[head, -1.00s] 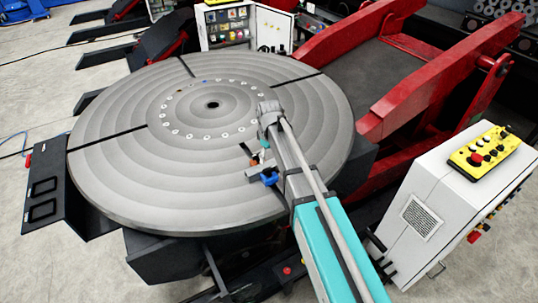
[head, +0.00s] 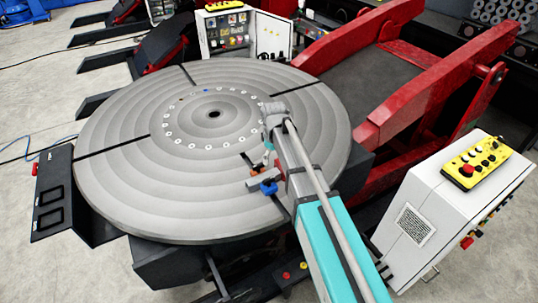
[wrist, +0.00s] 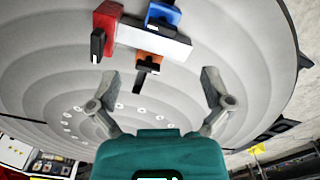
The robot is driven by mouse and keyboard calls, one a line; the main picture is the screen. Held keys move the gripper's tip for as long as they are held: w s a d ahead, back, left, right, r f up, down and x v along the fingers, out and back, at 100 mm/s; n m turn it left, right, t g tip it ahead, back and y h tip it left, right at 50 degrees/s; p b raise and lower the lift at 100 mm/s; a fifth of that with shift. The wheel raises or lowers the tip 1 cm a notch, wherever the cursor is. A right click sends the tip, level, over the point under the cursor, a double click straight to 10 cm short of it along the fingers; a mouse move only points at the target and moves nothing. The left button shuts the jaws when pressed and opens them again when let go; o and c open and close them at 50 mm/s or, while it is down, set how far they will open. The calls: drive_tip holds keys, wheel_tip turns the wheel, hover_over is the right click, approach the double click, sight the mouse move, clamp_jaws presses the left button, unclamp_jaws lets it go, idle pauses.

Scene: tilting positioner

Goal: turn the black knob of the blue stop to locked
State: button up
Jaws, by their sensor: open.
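The blue stop (wrist: 171,11) sits on the far side of a light grey bar (wrist: 155,36) at the top of the wrist view, partly cut off by the frame edge. Its black knob (wrist: 159,22) shows only in part, so its setting cannot be read. In the head view the blue stop (head: 268,188) is at the near side of the bar (head: 263,179), on the round grey table. My gripper (wrist: 160,76) is open and empty, its fingers spread short of the bar. It also shows small and partly hidden in the head view (head: 267,156).
A red stop (wrist: 107,24) with a black knob is at the bar's left end in the wrist view. An orange stop (wrist: 149,57) with a black knob lies between the bar and my gripper. The grey round table (head: 140,190) is otherwise largely clear.

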drive_tip(key=s+d+f+m+b, duration=0.3)
drive_tip(key=s+d+f+m, duration=0.1)
drive_tip(key=s+d, duration=0.4)
drive_tip(key=s+d+f+m+b, duration=0.3)
drive_tip(key=s+d+m, duration=0.4)
drive_tip(key=d, duration=0.6)
drive_tip(key=shift+s+d+f+b, duration=0.15)
drive_tip(key=shift+s+f+b, duration=0.25)
drive_tip(key=shift+s+b, duration=0.55)
drive_tip(key=shift+s, duration=0.15)
idle(0.6)
